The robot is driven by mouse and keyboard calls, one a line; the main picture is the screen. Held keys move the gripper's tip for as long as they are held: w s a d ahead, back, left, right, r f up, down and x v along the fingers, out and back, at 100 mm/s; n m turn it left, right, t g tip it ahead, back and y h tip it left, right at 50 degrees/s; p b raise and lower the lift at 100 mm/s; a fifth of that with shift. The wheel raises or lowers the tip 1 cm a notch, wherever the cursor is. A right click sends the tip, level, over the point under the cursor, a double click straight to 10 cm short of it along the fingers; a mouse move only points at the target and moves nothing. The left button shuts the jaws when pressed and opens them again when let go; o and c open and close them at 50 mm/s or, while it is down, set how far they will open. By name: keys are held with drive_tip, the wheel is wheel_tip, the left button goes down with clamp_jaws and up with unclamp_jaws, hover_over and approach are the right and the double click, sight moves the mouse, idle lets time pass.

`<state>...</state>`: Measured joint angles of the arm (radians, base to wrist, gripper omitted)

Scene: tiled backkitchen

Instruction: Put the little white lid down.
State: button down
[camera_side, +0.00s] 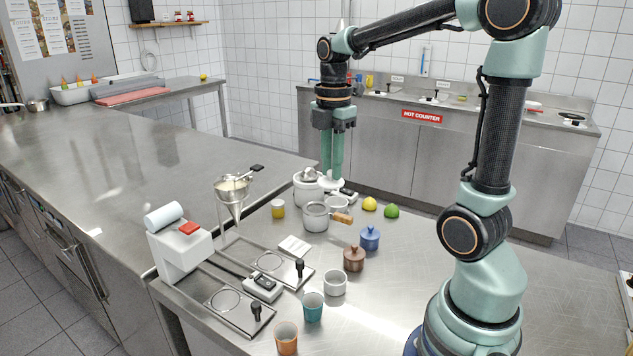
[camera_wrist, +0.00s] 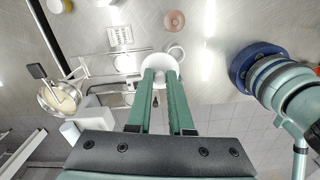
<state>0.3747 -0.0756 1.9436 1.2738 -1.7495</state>
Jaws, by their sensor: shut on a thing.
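The little white lid (camera_side: 331,184) is a small pale disc under my fingertips in the side view. My gripper (camera_side: 332,168) points down and is shut on it, holding it above the back part of the counter. In the wrist view, the lid (camera_wrist: 157,66) sits at the tips of my gripper (camera_wrist: 160,76), partly covered by the fingers. A pale round rim (camera_wrist: 175,52) shows just beyond it. An open white cup (camera_side: 335,284) stands at the front of the counter. A brown lidded pot (camera_side: 354,259) and a blue lidded pot (camera_side: 370,239) stand behind it.
Close below my gripper are a white pot (camera_side: 306,192) and a small pan (camera_side: 316,219) with a wooden handle. A lemon (camera_side: 369,204) and a lime (camera_side: 392,211) lie to the right. A funnel on a stand (camera_side: 233,195) rises at left. The counter right of the pots is clear.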

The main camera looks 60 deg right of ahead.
drive_tip(key=w+d+f, duration=0.3)
drive_tip(key=w+d, duration=0.2)
drive_tip(key=d, duration=0.3)
wheel_tip(320, 180, down, 20)
drive_tip(key=shift+s+a+r, duration=0.1)
drive_tip(key=shift+a+r, duration=0.05)
drive_tip(key=shift+r, duration=0.05)
drive_tip(key=shift+f, duration=0.15)
drive_tip(key=c, duration=0.8)
unclamp_jaws()
